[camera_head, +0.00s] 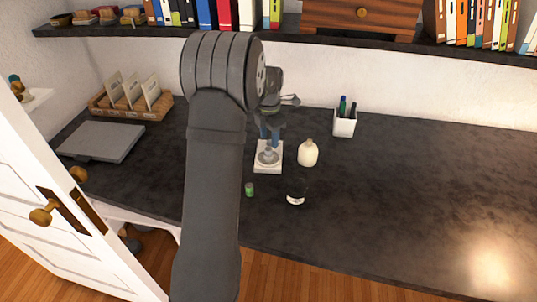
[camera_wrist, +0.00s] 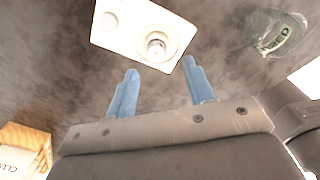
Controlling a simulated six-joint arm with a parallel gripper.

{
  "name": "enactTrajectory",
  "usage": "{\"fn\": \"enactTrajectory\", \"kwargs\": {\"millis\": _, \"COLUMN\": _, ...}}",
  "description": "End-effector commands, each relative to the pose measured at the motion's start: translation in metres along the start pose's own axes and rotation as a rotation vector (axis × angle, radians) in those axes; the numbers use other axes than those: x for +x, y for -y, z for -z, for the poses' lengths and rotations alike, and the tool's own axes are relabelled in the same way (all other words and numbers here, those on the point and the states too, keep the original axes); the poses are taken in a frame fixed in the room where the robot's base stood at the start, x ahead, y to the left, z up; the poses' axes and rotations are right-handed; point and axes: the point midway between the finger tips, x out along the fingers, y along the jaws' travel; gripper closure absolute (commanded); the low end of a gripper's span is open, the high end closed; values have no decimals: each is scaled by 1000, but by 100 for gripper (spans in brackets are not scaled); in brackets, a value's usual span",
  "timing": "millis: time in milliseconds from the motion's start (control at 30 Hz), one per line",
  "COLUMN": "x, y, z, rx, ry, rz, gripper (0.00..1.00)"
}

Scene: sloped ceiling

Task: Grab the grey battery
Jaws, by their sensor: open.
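A white holder (camera_head: 258,167) stands on the dark desk. A small grey round piece (camera_head: 267,156) stands upright on it and looks like the grey battery, though I cannot read any marking. In the wrist view the white holder (camera_wrist: 125,35) has a round recess, and the grey piece (camera_wrist: 156,47) shows end-on inside it. My gripper (camera_head: 269,140) is above the holder, its blue fingers pointing down. In the wrist view my gripper (camera_wrist: 159,68) is open, with nothing between the fingers; the grey piece appears just beyond the fingertips, apart from them.
A cream bottle (camera_head: 308,154) stands close to the right of the holder. A white pen cup (camera_head: 344,126) stands behind right. A shelf (camera_head: 300,35) runs along the back. The desk's right side is clear.

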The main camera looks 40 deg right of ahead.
Motion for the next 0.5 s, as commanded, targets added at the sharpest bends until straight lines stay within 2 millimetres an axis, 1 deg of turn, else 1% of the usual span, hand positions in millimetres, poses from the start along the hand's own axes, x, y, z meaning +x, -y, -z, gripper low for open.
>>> {"fn": "enactTrajectory", "kwargs": {"millis": 167, "x": 16, "y": -2, "z": 0, "rx": 0, "ry": -2, "rz": 2, "gripper": 52}}
{"fn": "enactTrajectory", "kwargs": {"millis": 333, "x": 42, "y": -4, "z": 0, "rx": 0, "ry": -3, "rz": 3, "gripper": 52}}
{"fn": "enactTrajectory", "kwargs": {"millis": 400, "x": 49, "y": -5, "z": 0, "rx": 0, "ry": -1, "rz": 1, "gripper": 52}}
{"fn": "enactTrajectory", "kwargs": {"millis": 500, "x": 52, "y": -5, "z": 0, "rx": 0, "ry": 0, "rz": 1, "gripper": 52}}
